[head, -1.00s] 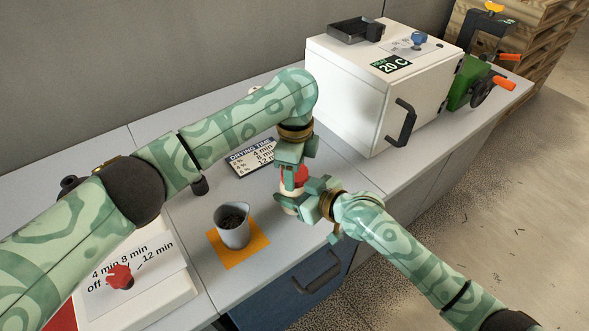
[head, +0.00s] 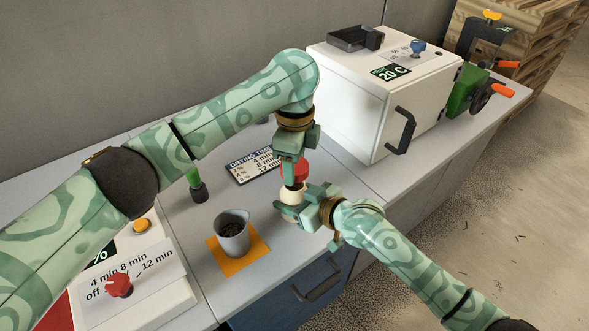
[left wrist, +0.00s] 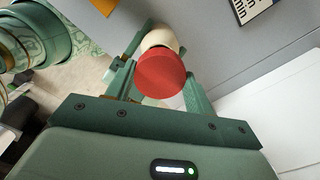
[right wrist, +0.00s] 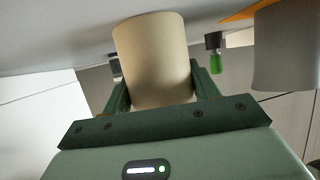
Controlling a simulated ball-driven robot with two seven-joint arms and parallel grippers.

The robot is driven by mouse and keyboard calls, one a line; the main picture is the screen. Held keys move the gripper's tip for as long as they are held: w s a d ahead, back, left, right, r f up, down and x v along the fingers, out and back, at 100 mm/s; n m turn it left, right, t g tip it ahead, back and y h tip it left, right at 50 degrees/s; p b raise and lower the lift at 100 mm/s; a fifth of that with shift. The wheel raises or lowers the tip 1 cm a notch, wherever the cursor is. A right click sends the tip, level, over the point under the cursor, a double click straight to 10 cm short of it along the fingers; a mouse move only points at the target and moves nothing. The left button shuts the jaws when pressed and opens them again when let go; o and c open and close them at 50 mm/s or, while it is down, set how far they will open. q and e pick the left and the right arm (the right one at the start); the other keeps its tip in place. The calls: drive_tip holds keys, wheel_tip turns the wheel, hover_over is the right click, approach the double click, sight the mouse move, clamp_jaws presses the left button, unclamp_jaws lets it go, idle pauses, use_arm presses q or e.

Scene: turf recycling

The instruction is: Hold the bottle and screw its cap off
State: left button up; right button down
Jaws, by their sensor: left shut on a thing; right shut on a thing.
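The bottle (head: 290,196) has a cream body and a red cap (head: 301,170). My right gripper (head: 296,208) is shut on the cream body, which fills the right wrist view (right wrist: 155,60) between the fingers. My left gripper (head: 296,172) comes from above and is shut on the red cap. In the left wrist view the cap (left wrist: 160,73) sits between the fingers, with the cream body (left wrist: 160,40) behind it. The cap is above the body; fingers hide part of the joint, so I cannot tell whether they touch.
A grey cup (head: 233,238) with dark contents stands on an orange mat (head: 258,246). A green-and-black object (head: 199,191) stands behind it. A drying time sign (head: 240,172) lies on the counter. A white box (head: 365,110) with a black handle stands at the back right.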

drive_tip(key=shift+c, duration=1.6)
unclamp_jaws()
